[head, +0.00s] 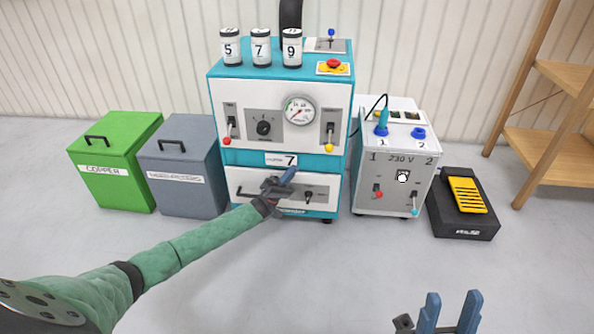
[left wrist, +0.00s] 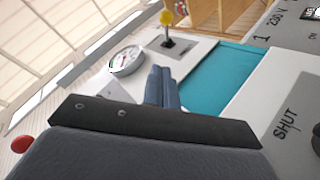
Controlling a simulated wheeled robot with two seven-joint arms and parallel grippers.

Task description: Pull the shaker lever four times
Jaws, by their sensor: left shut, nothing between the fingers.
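A teal and white machine (head: 281,150) stands in the middle. Its upper white panel has a yellow-knobbed lever (head: 329,148) at the right and a red-knobbed lever (head: 228,141) at the left; their labels are too small to read. In the left wrist view the yellow-knobbed lever (left wrist: 167,18) is beyond my fingers and the red knob (left wrist: 22,144) is at the lower left. My left gripper (head: 288,177) is shut and empty, in front of the machine below the panel, apart from both levers. My right gripper (head: 450,314) is open and empty at the bottom right.
Green (head: 115,165) and grey (head: 185,168) bins stand left. A grey 230 V box (head: 398,160), a black pedal box with yellow top (head: 465,200) and a wooden shelf (head: 560,80) are right. Three numbered jars (head: 261,48) stand on the machine. The front floor is clear.

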